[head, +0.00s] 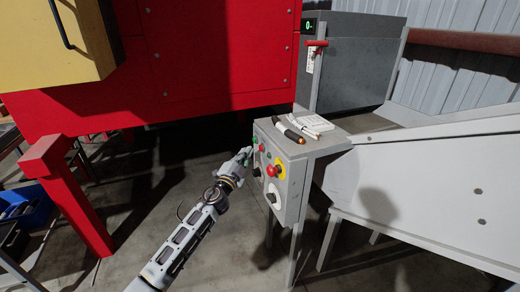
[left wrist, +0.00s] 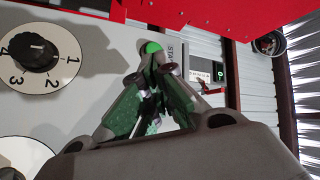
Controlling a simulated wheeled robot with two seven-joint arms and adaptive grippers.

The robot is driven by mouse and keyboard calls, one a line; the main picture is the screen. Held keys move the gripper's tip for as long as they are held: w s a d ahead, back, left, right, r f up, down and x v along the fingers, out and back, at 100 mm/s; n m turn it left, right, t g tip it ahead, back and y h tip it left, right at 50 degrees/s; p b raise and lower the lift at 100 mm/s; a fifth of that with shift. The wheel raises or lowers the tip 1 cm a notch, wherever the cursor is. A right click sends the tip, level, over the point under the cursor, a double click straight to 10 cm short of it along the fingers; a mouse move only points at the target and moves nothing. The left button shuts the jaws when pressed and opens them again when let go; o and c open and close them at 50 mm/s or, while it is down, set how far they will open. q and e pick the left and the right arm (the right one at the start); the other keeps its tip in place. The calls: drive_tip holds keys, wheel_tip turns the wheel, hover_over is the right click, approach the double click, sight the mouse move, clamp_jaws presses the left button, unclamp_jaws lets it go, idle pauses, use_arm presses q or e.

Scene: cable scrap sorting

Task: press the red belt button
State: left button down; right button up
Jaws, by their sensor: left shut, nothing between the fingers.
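A grey control box (head: 293,204) stands on legs at the centre right. My left gripper (head: 247,153) is shut and empty, close to the upper left of the panel. In the left wrist view its closed fingertips (left wrist: 153,62) are just below a green button (left wrist: 150,46) beside a label starting "STA". I cannot tell whether they touch. No red button shows in that view. My right gripper is not in view.
A numbered dial (left wrist: 38,56) is on the panel, and a white dial (head: 274,198) sits low on it. Pens (head: 290,131) and a white pad (head: 312,122) lie on top. A red machine (head: 215,60) stands behind; a grey chute (head: 440,185) is at right.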

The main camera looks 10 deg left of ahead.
use_arm(q)
drive_tip(key=shift+s+a, duration=0.55)
drive_tip(key=shift+a, duration=0.25)
drive_tip(key=shift+s+a, duration=0.5)
drive_tip(key=shift+a, duration=0.25)
